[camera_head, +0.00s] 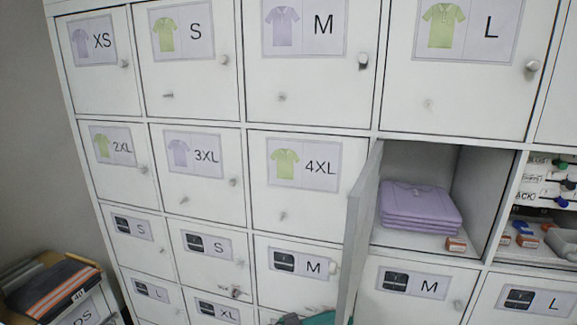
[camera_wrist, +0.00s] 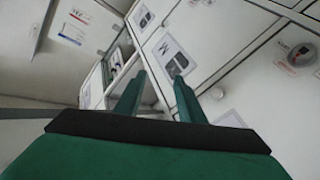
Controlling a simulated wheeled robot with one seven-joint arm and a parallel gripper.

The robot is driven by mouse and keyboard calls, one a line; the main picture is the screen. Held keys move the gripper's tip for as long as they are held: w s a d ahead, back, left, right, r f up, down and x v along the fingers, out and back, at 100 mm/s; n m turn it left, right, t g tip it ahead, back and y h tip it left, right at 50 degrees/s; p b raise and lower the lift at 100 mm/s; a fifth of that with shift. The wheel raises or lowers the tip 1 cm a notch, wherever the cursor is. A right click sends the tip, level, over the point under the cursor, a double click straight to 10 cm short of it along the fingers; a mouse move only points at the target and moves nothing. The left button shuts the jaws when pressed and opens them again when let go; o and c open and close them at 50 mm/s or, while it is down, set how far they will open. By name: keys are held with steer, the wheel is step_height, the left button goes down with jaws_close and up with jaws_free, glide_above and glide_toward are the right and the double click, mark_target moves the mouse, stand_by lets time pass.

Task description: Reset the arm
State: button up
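My gripper (camera_wrist: 159,79) shows in the wrist view with its two green fingers apart and nothing between them. It points toward the white locker fronts, one of which carries an M label (camera_wrist: 176,56). In the head view only a teal piece of my arm or gripper (camera_head: 320,319) shows at the bottom edge, low in front of the lockers. Whether the fingers touch any locker front cannot be told.
The locker wall (camera_head: 246,125) has labelled doors with small knobs. One door (camera_head: 358,235) stands open, jutting outward beside a compartment with folded purple shirts (camera_head: 420,204). An open shelf (camera_head: 541,214) with small items is at right. A wooden-edged bin (camera_head: 50,285) stands lower left.

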steer(key=s+d+f+n+t+y, duration=0.2)
steer(key=s+f+n+t+y, duration=0.15)
steer(key=f, duration=0.45)
steer(key=s+d+f+n+t+y, duration=0.1)
steer(key=s+f+n+t+y, duration=0.2)
steer(key=f, duration=0.6)
steer(key=s+a+f+n+y, duration=0.4)
steer(key=s+f+n+y, duration=0.15)
steer(key=s+f, duration=0.5)
steer(key=s+a+r+t+y, duration=0.1)
steer(key=s+a+r+y, duration=0.2)
steer(key=s, duration=0.5)
steer(key=s+a+r+t+y, duration=0.1)
steer(key=s+a+y, duration=0.1)
steer(key=s+a, duration=0.5)
steer(key=s+a+r+m+t+y, duration=0.1)
steer(key=s+r+m, duration=0.2)
steer(key=s+r, duration=0.9)
steer(key=shift+a+m, duration=0.3)
steer(key=shift+s+r+t, duration=0.25)
steer(key=shift+r+t, duration=0.1)
steer(key=shift+c, duration=0.6)
